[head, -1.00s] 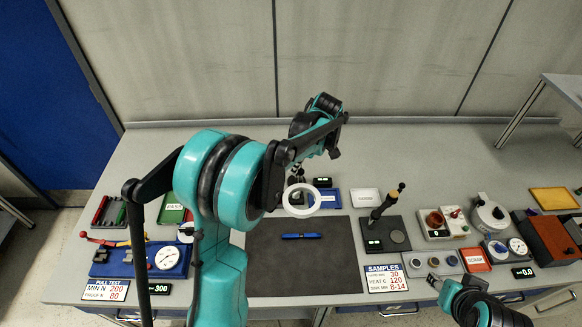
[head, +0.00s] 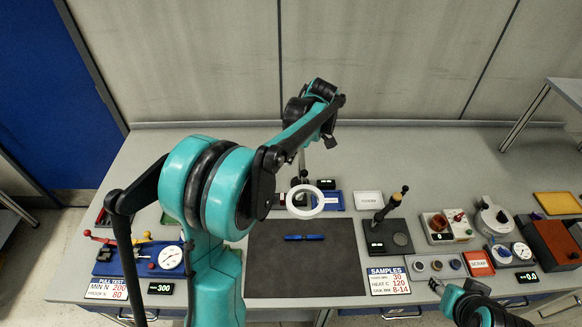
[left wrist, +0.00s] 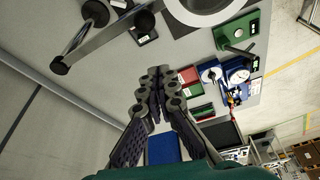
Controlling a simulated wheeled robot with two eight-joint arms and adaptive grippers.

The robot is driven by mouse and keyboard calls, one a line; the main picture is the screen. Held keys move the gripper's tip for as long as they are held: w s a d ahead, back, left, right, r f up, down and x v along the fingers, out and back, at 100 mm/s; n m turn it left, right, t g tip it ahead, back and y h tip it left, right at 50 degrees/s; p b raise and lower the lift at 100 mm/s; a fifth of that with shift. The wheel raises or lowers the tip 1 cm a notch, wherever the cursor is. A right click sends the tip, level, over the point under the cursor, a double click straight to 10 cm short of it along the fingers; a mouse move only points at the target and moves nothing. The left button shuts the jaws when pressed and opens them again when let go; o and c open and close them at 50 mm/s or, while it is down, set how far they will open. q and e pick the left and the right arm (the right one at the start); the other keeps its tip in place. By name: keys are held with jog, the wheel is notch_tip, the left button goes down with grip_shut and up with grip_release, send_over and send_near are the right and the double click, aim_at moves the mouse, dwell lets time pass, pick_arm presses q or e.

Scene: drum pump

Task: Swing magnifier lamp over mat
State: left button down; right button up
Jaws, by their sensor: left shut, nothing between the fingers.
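A blue pen-like piece (head: 304,237) lies on the mat in front of the ring. The lamp's post and arm are partly hidden behind my left arm in the head view. My left gripper (head: 330,141) is beyond the ring, near the back of the bench, and apart from it. In the left wrist view my left gripper (left wrist: 157,88) is shut and empty, with the white ring (left wrist: 203,6) at the top edge.
A dark stand with an upright handle (head: 388,230) is right of the mat. A blue gauge fixture (head: 140,258) is on the left. Several instruments and a red-brown box (head: 552,243) fill the right side. The back strip of the bench (head: 420,150) is clear.

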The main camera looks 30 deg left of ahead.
pick_arm(q)
jog(key=v, duration=0.5)
jog(key=shift+w, duration=0.1)
jog(key=shift+d, duration=0.1)
jog(key=s+d+f+m+t+h, duration=0.15)
jog(key=s+d+m+t, duration=0.3)
jog(key=s+m, duration=0.55)
jog(key=s+d+f+m+t+h, duration=0.1)
jog(key=s+d+m+t+h, duration=0.15)
jog(key=s+d+m, duration=0.55)
notch_tip(320, 180, down, 17)
jog(key=s+a+m+t+b, duration=0.1)
jog(key=s+m+b, duration=0.1)
jog(key=b, duration=1.4)
jog(key=shift+a+m, duration=0.2)
jog(key=shift+m, duration=0.1)
